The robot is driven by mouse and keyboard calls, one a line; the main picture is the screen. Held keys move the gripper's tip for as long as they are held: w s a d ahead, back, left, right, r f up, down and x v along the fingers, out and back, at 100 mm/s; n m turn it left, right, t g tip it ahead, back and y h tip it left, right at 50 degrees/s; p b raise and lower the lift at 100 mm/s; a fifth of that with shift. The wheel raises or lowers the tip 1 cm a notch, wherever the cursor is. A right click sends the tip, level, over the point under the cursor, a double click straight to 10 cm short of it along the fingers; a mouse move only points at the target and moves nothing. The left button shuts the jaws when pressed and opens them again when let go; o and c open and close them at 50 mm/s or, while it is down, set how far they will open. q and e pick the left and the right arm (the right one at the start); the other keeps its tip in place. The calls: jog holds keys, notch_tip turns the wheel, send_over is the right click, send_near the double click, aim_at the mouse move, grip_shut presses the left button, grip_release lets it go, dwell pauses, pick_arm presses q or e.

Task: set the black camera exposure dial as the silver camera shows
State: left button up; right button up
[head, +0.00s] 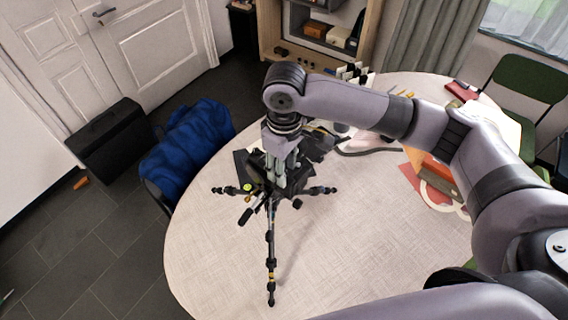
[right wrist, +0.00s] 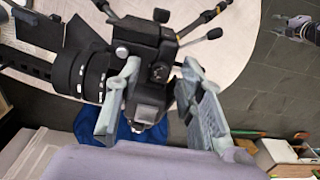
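The black camera (head: 243,165) stands on a tripod (head: 270,240) on the round table and is mostly hidden behind my right gripper (head: 282,178) in the head view. In the right wrist view the black camera (right wrist: 150,45) shows close up, with its ribbed lens at left and a small round dial (right wrist: 158,72) on its body. My right gripper (right wrist: 160,75) is open, with one finger on each side of the dial area. I cannot tell whether either finger touches the camera. I cannot make out the silver camera.
The round table (head: 215,260) is clear at its front left. A blue cloth (head: 187,140) hangs over a chair beside it. An orange box (head: 437,175) and papers lie at the right of the table. A green chair (head: 525,85) stands behind. A black case (head: 110,140) is by the door.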

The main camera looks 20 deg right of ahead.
jog(key=shift+c, duration=0.2)
grip_shut()
jog(key=shift+n, duration=0.3)
jog(key=n, duration=0.3)
jog(key=shift+n, duration=2.1)
